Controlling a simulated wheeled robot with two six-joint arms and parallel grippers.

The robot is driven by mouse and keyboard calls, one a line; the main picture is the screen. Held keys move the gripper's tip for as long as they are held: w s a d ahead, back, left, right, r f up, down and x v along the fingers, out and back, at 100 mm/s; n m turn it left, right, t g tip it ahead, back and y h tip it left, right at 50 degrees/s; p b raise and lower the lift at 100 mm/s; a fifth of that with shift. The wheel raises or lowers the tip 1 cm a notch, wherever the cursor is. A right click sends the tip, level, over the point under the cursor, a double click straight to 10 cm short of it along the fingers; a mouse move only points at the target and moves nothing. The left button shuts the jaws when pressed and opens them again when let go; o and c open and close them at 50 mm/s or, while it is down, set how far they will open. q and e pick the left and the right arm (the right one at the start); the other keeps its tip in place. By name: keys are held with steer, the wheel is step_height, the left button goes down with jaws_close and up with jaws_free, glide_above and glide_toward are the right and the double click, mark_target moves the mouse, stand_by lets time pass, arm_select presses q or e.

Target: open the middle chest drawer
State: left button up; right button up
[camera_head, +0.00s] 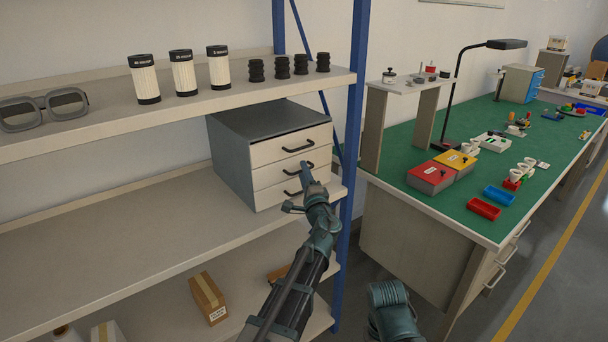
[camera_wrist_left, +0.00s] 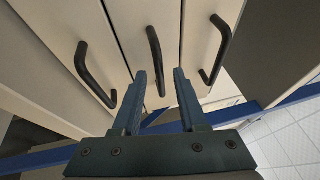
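The grey chest (camera_head: 262,121) stands on the middle shelf with three pale drawers, all flush and shut. The middle drawer (camera_head: 266,176) has a black bar handle, largely behind my left gripper in the head view. My left gripper (camera_head: 305,168) is in front of the drawer faces at about the middle drawer's height. In the left wrist view, my left gripper (camera_wrist_left: 160,75) is open, with the middle handle (camera_wrist_left: 154,50) showing between its fingertips. Whether the fingers reach around the handle I cannot tell. My right gripper is not in view.
The top handle (camera_head: 298,147) is just above my gripper. The blue shelf post (camera_head: 351,130) stands close to its right. Filter cylinders (camera_head: 183,73) and goggles (camera_head: 43,108) sit on the upper shelf. A green-topped workbench (camera_head: 430,212) is at the right.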

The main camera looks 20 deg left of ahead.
arm_select(q)
jaws_close()
stand_by(1.3)
